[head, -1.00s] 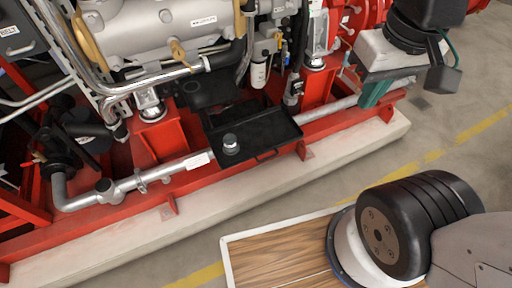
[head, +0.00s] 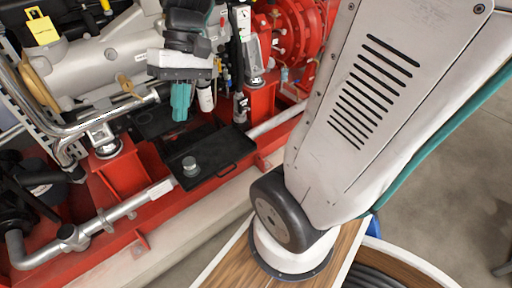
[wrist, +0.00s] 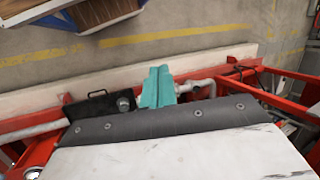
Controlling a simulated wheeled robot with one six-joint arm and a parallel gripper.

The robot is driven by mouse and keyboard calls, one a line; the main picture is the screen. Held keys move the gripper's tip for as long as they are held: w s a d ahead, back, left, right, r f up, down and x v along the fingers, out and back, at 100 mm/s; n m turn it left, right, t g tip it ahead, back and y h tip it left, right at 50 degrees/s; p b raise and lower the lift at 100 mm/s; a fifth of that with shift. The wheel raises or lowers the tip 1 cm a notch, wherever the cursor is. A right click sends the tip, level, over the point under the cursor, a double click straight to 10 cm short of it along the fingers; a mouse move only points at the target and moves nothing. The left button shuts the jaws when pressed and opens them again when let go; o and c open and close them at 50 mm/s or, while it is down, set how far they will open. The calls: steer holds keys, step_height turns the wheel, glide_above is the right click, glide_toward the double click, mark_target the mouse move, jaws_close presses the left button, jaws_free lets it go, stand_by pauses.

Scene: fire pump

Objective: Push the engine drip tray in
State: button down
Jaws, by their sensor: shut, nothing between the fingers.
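The black drip tray (head: 232,150) sticks out from under the grey engine (head: 118,50), over the red base frame. A round metal piece (head: 190,166) sits at its front left corner, and a handle shows on its front edge. In the wrist view the tray (wrist: 88,109) is left of my fingers, with the metal piece (wrist: 123,104) close to them. My gripper (head: 181,112) has teal fingers, shut and empty, pointing down in front of the engine. In the head view it appears above and behind the tray's outer part. Contact cannot be told.
A silver pipe (head: 120,212) runs along the red frame (head: 150,218) on both sides of the tray. A white filter (head: 206,97) and hoses hang just right of my gripper. A pale plinth edges the frame, and open floor (wrist: 200,50) lies in front.

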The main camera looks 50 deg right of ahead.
steer(key=w+d+f+m+t+y, duration=0.5)
steer(key=w+d+f+t+y, duration=0.25)
steer(key=w+d+f, duration=1)
steer(key=s+d+f+m+t+h, duration=0.3)
steer(key=s+d+f+m+t, duration=0.15)
steer(key=d+f, duration=0.65)
steer(key=s+d+f+m+t+h, duration=0.35)
steer(key=d+f+t, duration=0.25)
steer(key=d+f, duration=0.5)
steer(key=s+d+f+m+h, duration=0.1)
steer(key=s+f+m+h, duration=0.2)
steer(key=s+f+h, duration=0.5)
steer(key=s+d+f+m+h, duration=0.15)
steer(key=s+f+m, duration=0.25)
steer(key=f, duration=0.8)
steer(key=r+x, duration=0.1)
steer(key=x, duration=1.3)
steer(key=shift+a+r+t+h, duration=0.2)
steer(key=shift+r+t+h, duration=0.15)
steer(key=shift+t, duration=0.05)
steer(key=shift+d, duration=0.1)
